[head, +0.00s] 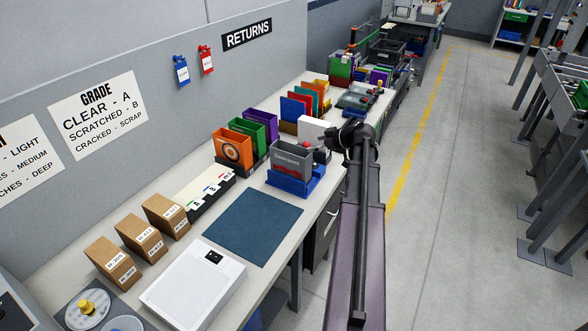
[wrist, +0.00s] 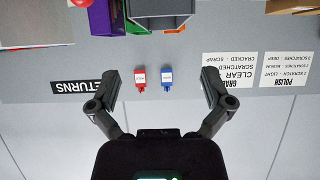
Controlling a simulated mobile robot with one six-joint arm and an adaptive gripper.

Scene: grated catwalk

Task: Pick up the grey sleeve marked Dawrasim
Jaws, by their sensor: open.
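The grey sleeve marked Dawrasim (head: 290,160) stands upright in a blue holder (head: 293,183) near the bench's front edge in the head view. In the upside-down wrist view, a grey box that looks like this sleeve (wrist: 160,22) is cut off by the top edge. My gripper (head: 322,143) is just right of the sleeve's top in the head view, seemingly higher and apart from it. In the wrist view my gripper (wrist: 160,84) has its fingers wide apart, with nothing between them. The fingertips are small and dark in the head view.
Orange (head: 233,147), green and purple sleeves stand in a rack behind. A white box (head: 315,132) is close beside my gripper. A label tray (head: 205,192), cartons (head: 142,237) and a white case (head: 195,285) lie nearer. The blue mat (head: 255,226) is bare.

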